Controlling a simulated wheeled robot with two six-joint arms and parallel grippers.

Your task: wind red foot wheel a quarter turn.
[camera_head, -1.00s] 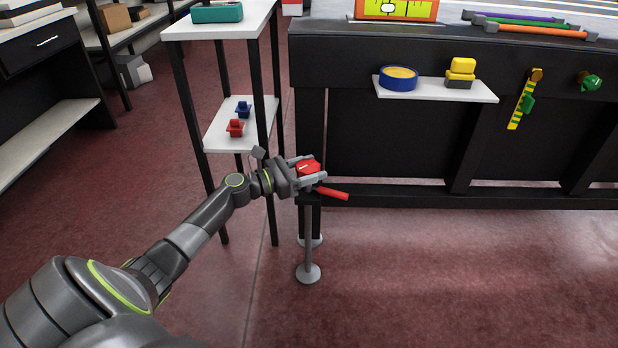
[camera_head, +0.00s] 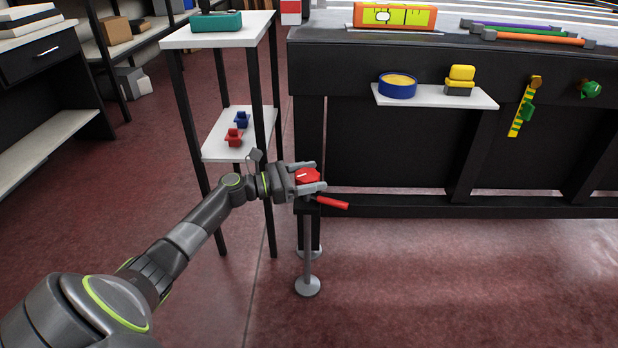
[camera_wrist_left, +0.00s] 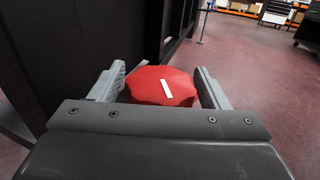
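The red foot wheel (camera_head: 308,176) is a lobed red knob with a white mark, at the table's near left corner above a grey foot post. My left gripper (camera_head: 309,177) is at the wheel, with one finger on each side of it. In the left wrist view the wheel (camera_wrist_left: 160,87) lies between the two fingers, its white mark slightly tilted. The fingers are very near its rim; I cannot tell whether both press on it. A red lever (camera_head: 332,203) sticks out to the right just below the wheel. My right gripper is not in view.
The black table (camera_head: 400,150) stands right of the gripper, with a white shelf (camera_head: 430,97) holding a blue-rimmed round thing and a yellow block. A white side stand (camera_head: 225,37) with a lower shelf is just behind the arm. The floor in front is clear.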

